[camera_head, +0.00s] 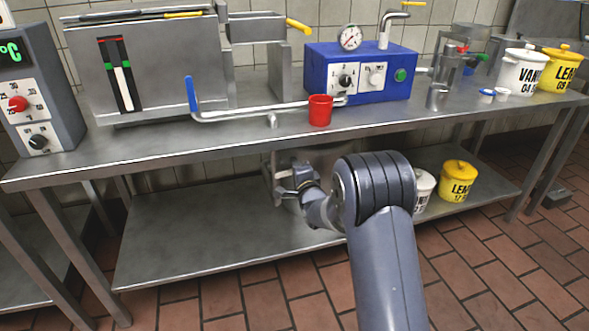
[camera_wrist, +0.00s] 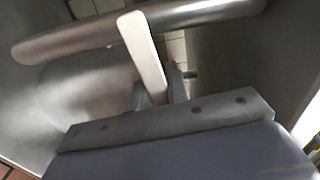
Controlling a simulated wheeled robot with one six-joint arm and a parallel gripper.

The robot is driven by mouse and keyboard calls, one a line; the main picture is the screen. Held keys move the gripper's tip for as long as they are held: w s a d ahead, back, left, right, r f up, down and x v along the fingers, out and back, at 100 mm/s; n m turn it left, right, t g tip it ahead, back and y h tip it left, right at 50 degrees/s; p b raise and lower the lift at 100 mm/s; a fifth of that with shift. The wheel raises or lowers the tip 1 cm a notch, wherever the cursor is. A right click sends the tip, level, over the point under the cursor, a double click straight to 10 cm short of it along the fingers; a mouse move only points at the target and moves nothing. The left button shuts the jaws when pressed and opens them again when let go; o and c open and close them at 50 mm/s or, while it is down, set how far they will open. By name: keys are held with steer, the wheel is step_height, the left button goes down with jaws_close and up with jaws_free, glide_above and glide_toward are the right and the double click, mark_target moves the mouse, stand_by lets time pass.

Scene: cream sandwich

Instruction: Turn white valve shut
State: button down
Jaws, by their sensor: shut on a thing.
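A flat white handle (camera_wrist: 143,52), which looks like the white valve's lever, shows in the wrist view. It slants up and a little left, in front of a metal pipe (camera_wrist: 215,14). My gripper (camera_wrist: 162,88) is shut on the lower end of this handle. The jaws are mostly hidden behind the gripper's own body. In the head view my gripper (camera_head: 284,180) is under the worktop, above the lower shelf. The white handle cannot be made out there, and the valve's body is hidden.
The steel worktop (camera_head: 120,164) is just above my gripper. On it stand a red cup (camera_head: 320,111), a blue box with a gauge (camera_head: 327,76) and a pipe with a blue handle (camera_head: 191,94). A yellow bucket (camera_head: 458,184) stands on the lower shelf (camera_head: 190,265), whose left part is clear.

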steer(key=shift+f+m, duration=0.25)
steer(key=shift+m, duration=0.25)
steer(key=c, duration=1.4)
jaws_free()
steer(key=shift+o, duration=0.2)
steer(key=p+v, duration=0.2)
steer(key=v, duration=0.8)
steer(key=shift+s, duration=0.4)
steer(key=shift+w+d, duration=0.1)
steer(key=shift+w, duration=0.05)
steer(key=b+x, duration=0.2)
steer(key=x, duration=0.8)
steer(key=shift+w, duration=0.25)
steer(key=shift+s, duration=0.1)
